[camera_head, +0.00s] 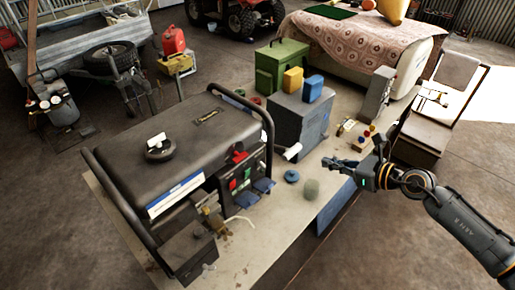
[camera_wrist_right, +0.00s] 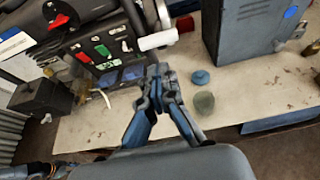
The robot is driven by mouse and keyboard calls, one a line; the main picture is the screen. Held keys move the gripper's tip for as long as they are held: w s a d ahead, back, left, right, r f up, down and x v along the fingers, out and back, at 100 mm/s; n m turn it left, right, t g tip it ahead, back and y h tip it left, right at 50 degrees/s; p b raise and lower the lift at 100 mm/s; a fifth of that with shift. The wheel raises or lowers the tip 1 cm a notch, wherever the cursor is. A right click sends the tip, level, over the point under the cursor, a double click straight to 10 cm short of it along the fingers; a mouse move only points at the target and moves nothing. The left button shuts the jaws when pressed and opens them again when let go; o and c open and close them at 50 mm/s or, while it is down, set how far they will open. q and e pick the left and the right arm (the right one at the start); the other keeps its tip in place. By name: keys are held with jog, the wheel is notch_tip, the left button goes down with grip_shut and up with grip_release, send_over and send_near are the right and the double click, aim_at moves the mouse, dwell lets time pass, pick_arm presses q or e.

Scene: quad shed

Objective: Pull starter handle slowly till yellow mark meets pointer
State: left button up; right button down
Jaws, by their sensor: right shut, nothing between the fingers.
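The generator (camera_head: 185,135), with a black top and a tubular frame, stands on the workbench (camera_head: 245,262); its control panel (camera_wrist_right: 103,48) shows in the right wrist view. A white cylindrical grip (camera_head: 292,152) sticks out at the generator's right end and may be the starter handle; it also shows in the right wrist view (camera_wrist_right: 158,40). My right gripper (camera_head: 332,163) is shut and empty over the bench's right edge, apart from the grip. In the right wrist view its fingertips (camera_wrist_right: 158,74) appear just below the grip. I cannot make out a yellow mark or pointer.
A blue disc (camera_head: 291,176) and a grey-green rounded object (camera_head: 312,188) lie on the bench near my right gripper. A grey box (camera_head: 302,118) with yellow and blue items on top stands behind. A dark box (camera_head: 188,250) sits at the front left.

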jog(key=b+v, duration=0.3)
jog(key=v, duration=0.4)
jog(key=shift+s+d, duration=0.2)
dwell(1.3)
dwell(0.5)
jog(key=c, duration=2)
grip_release()
jog(key=shift+c, duration=0.2)
jog(key=o, duration=0.4)
jog(key=shift+o, duration=0.2)
jog(key=shift+s+d, duration=0.1)
jog(key=shift+s, duration=0.05)
